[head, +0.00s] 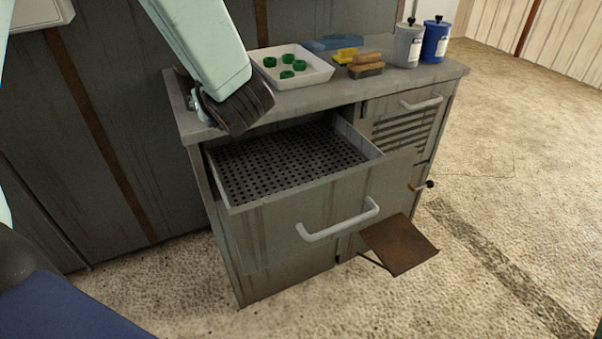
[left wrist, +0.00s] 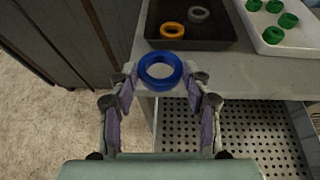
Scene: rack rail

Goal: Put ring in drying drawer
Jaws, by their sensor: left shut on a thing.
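A blue ring (left wrist: 160,84) is held between the fingertips of my left gripper (left wrist: 160,76) in the left wrist view. In the head view my left arm comes down at the cabinet's left end and the ring cannot be made out. The drying drawer (head: 290,160) is pulled out, with an empty perforated floor and a white handle on its front. Its floor also shows in the left wrist view (left wrist: 240,135). My right gripper is not in view.
A dark tray (left wrist: 225,44) holds an orange ring (left wrist: 172,30) and a grey ring (left wrist: 198,14). A white tray (head: 322,76) holds several green rings. Sponges, brushes and two canisters (head: 408,45) stand farther right. A brown flap (head: 400,245) sticks out low beside the drawer.

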